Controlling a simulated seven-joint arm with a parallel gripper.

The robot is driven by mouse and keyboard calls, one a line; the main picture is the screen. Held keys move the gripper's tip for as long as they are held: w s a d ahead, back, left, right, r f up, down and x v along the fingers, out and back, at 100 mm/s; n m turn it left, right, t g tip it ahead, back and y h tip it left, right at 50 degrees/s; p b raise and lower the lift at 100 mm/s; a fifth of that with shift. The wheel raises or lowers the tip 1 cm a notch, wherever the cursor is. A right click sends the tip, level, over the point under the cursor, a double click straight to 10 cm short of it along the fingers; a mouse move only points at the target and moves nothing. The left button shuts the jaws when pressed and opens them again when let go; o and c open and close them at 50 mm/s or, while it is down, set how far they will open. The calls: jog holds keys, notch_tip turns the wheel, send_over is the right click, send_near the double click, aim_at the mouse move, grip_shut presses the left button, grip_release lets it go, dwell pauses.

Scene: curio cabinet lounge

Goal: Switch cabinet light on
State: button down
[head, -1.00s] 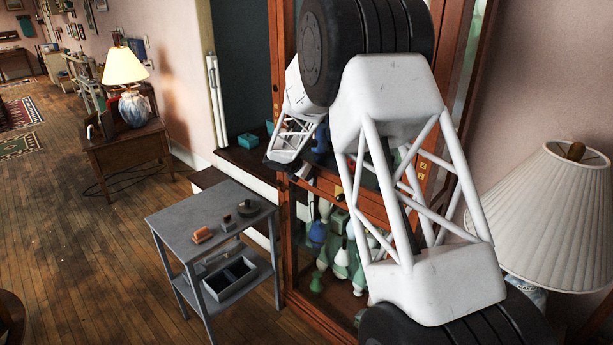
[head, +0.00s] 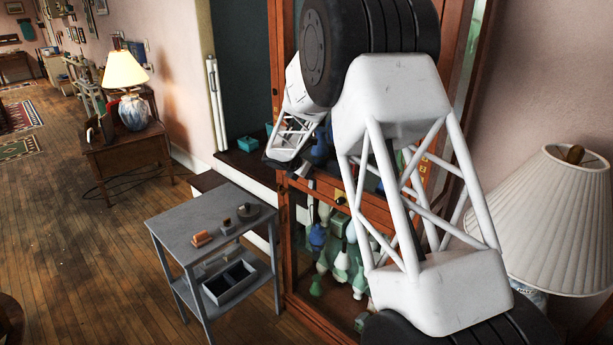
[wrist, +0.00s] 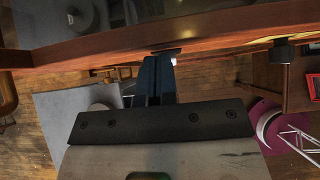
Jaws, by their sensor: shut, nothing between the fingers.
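The tall wooden cabinet (head: 288,240) with glass panels stands in the middle of the head view, partly hidden behind my arm. Its lower glass shows blue, green and white vessels. My gripper (wrist: 153,72) is shut and empty in the wrist view, its dark blue fingers pointing at the cabinet's wooden rail (wrist: 110,48). A small dark fitting (wrist: 168,50) sits at the rail by the fingertips; I cannot tell whether they touch. A dark knob (wrist: 283,52) is farther right on the rail. I cannot make out for certain which part is the light switch, nor whether the cabinet light is lit.
A grey side table (head: 190,222) with small items stands left of the cabinet. A lit lamp (head: 125,68) is on a desk farther back. A pleated lampshade (head: 570,225) stands close on the right. Open wooden floor lies to the left.

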jog(key=v, duration=1.2)
jog(key=shift+s+a, duration=0.35)
jog(key=s+d+r+m+g+y, duration=0.1)
jog(key=s+d+r+m, duration=0.4)
jog(key=s, duration=0.4)
jog(key=s+d+r+m+g, duration=0.1)
jog(key=s+d+r+m, duration=0.25)
jog(key=s+d, duration=0.45)
jog(key=s+d+r+m+g+y, duration=0.1)
jog(key=s+d+r+m, duration=0.3)
jog(key=s, duration=0.7)
jog(key=s+d+f+m+y, duration=0.2)
jog(key=s+m, duration=0.5)
jog(key=s, duration=0.8)
jog(key=s+d+f+m+y, duration=0.2)
jog(key=s+m, duration=0.5)
jog(key=s, duration=0.8)
jog(key=shift+s+d+f+m+g, duration=0.25)
jog(key=shift+d+m+g, duration=0.05)
jog(key=shift+m, duration=0.05)
